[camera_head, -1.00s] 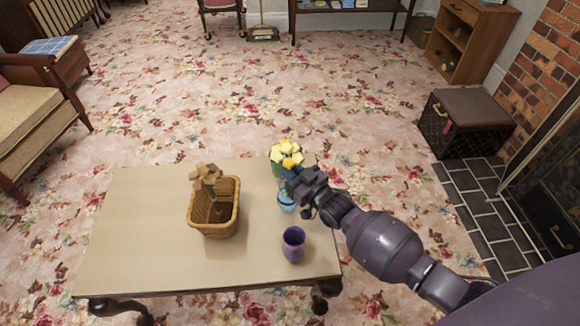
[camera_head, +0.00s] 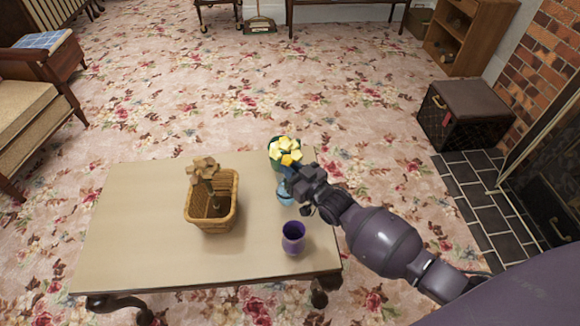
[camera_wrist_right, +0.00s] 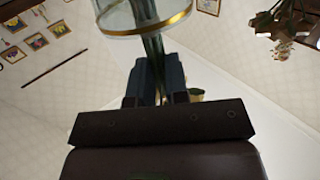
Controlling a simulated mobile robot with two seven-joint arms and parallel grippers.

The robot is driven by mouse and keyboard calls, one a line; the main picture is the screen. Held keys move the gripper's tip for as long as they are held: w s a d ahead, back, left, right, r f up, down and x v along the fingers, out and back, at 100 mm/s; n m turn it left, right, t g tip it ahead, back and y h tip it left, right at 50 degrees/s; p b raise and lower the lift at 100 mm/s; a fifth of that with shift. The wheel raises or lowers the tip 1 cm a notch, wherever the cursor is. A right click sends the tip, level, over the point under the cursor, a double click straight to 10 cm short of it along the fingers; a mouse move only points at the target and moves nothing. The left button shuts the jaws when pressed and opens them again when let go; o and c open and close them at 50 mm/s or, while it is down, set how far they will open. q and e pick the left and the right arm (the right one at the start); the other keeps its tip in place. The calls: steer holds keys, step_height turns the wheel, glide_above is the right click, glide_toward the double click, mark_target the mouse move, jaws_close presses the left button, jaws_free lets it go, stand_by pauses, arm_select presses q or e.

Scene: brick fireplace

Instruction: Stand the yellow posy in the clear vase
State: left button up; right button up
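The yellow posy (camera_head: 285,152) is at the far right of the low table, flowers up, with green showing around the blooms. My right gripper (camera_head: 296,180) is just below the flowers. In the right wrist view its fingers (camera_wrist_right: 160,82) are shut around the green stems (camera_wrist_right: 154,48). The clear vase (camera_head: 285,190), bluish in the head view, stands beside and partly behind the gripper. Its gold-rimmed glass (camera_wrist_right: 120,20) fills the top of the wrist view, and the stems show through it. Whether they are inside or behind the glass is hard to tell. My left gripper is not in view.
A purple cup (camera_head: 293,238) stands near the table's right front corner, close to my right arm. The left part of the table (camera_head: 130,225) is clear.

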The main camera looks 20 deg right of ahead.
steer(key=o, duration=0.5)
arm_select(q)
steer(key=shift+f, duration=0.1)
arm_select(e)
steer(key=shift+o, duration=0.2)
steer(key=shift+s, duration=0.1)
arm_select(q)
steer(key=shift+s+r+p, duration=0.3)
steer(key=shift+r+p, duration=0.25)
steer(key=shift+p, duration=0.4)
arm_select(e)
steer(key=v, duration=1)
steer(key=shift+s+d, duration=0.2)
steer(key=shift+s, duration=0.05)
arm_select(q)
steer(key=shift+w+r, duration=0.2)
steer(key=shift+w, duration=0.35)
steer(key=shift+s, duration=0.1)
arm_select(e)
steer(key=shift+f, duration=0.1)
